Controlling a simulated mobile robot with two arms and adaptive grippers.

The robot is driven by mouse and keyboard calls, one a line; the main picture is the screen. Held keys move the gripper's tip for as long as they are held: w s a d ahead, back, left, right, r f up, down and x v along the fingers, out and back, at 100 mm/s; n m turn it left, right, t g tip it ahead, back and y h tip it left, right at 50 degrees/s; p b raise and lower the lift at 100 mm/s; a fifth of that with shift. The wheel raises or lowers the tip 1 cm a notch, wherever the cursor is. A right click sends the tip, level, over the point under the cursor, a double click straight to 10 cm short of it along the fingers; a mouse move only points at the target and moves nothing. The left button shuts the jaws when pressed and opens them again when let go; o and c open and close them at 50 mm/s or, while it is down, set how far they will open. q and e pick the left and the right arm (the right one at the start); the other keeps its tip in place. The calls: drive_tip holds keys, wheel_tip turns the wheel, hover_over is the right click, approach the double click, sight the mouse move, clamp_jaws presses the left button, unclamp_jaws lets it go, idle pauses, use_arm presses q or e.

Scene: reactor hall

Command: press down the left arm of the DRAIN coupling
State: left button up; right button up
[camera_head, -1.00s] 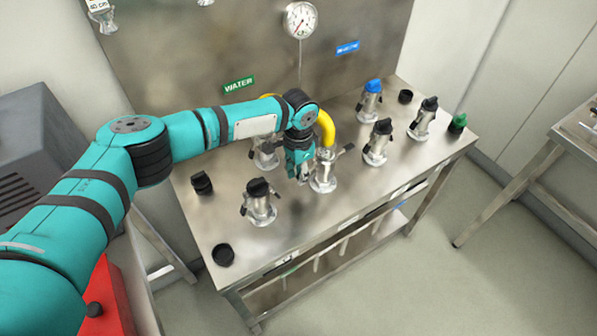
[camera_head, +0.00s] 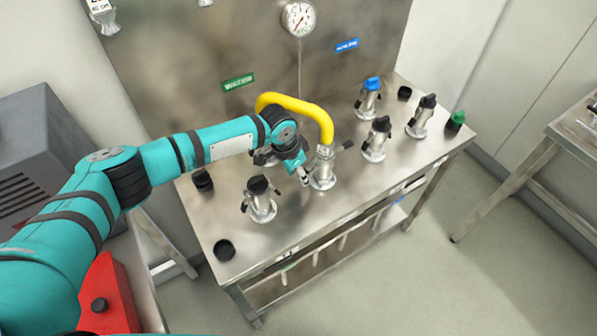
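A silver coupling (camera_head: 323,168) stands upright on the steel bench, with one end of the yellow hose (camera_head: 312,108) on its top. Its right arm (camera_head: 345,146) sticks out to the side. Its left arm is hidden at or behind my gripper, so its position cannot be told. I cannot read a DRAIN label on any coupling. My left gripper (camera_head: 304,179) points down and right, with its fingertips close beside this coupling's left side. Whether they touch it, and how far the fingers are apart, is too small to tell. My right gripper is out of view.
A black-capped coupling (camera_head: 259,199) stands front left; another (camera_head: 265,157) is partly behind my wrist. Black-capped (camera_head: 375,140) and blue-capped (camera_head: 368,98) couplings stand to the right. Loose black caps (camera_head: 224,250) lie on the bench (camera_head: 300,225). A steel panel with a gauge (camera_head: 299,19) rises behind.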

use_arm(q)
drive_tip(key=v, duration=1.2)
